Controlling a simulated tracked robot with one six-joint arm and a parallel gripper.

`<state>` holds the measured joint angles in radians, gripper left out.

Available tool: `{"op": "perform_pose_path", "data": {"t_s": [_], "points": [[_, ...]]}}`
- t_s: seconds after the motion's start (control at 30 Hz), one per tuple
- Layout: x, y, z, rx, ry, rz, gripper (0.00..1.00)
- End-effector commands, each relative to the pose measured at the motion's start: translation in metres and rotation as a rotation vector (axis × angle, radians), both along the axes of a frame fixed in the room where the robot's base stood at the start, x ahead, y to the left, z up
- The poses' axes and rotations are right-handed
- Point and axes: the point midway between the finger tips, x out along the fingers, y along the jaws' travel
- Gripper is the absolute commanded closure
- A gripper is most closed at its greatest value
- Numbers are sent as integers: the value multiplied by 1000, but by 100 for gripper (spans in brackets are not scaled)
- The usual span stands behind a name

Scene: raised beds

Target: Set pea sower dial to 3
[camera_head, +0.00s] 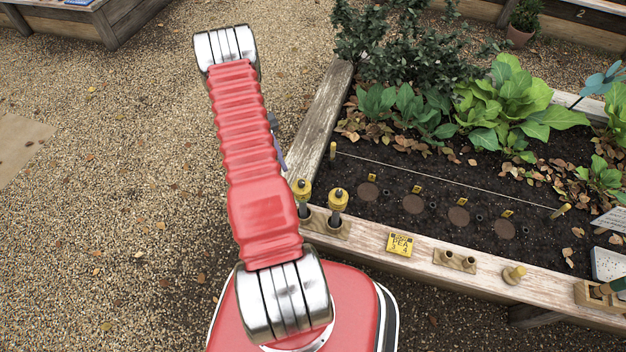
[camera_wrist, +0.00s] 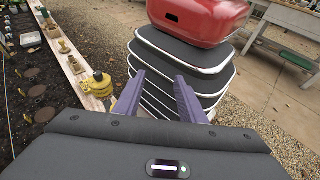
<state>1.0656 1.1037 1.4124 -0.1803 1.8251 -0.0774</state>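Two yellow-headed sowers stand upright side by side in a wooden holder (camera_head: 342,231) on the bed's near rim: the left one (camera_head: 301,189) and the right one (camera_head: 338,198). Yellow sower heads (camera_wrist: 98,84) also show left of my fingers in the wrist view. I cannot tell which is the pea sower, and no dial reading is legible. A yellow card (camera_head: 402,244) marked PEA lies on the rim; its smaller text is unclear. My gripper (camera_wrist: 161,77) has purple fingers spread apart with nothing between them. In the head view my arm mostly hides it, near the left sower.
The wooden raised bed (camera_head: 322,120) holds dark soil with round dark discs, small yellow tags, a string line and leafy plants. A two-hole wooden block (camera_head: 455,261) and a peg (camera_head: 514,274) are further right on the rim. Open gravel (camera_head: 120,180) lies left.

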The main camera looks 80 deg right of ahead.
Motion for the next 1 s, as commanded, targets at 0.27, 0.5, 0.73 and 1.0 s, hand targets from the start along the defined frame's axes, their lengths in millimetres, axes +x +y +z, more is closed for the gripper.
{"op": "perform_pose_path", "data": {"t_s": [0.27,0.5,0.73,1.0], "points": [[47,15,50,-132,-101,99,63],[81,37,89,-235,-197,179,63],[109,63,125,-327,-299,254,63],[135,100,165,-424,-429,339,63]]}}
